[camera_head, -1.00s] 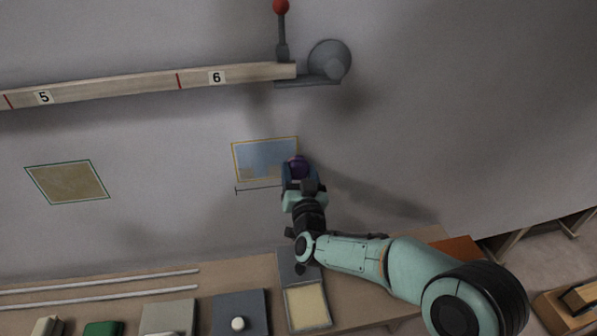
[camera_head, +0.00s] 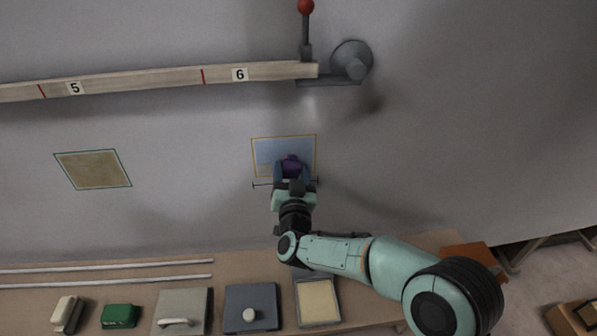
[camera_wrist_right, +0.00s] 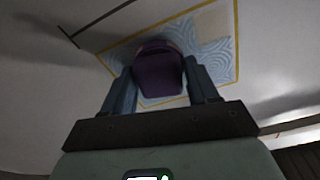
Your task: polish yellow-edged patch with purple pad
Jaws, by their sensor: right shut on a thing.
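The yellow-edged patch (camera_head: 268,151) is on the grey hull wall, right of centre in the head view. Most of its visible surface is blue. The right wrist view shows blue swirl marks on the patch (camera_wrist_right: 220,58) and a pale tan area near its top right. My right gripper (camera_head: 291,171) is shut on the purple pad (camera_head: 291,163), which is over the lower middle of the patch and hides part of it. The pad (camera_wrist_right: 157,75) sits between both fingers in the wrist view. It looks against the patch, but contact is hard to tell. My left gripper is not in view.
A green-edged tan patch (camera_head: 92,169) is to the left. A numbered batten (camera_head: 150,78) and red-knobbed lever (camera_head: 306,30) are above. The bench below holds a green block (camera_head: 120,316), a white-knobbed grey plate (camera_head: 262,295) and a cream-topped tray (camera_head: 335,315).

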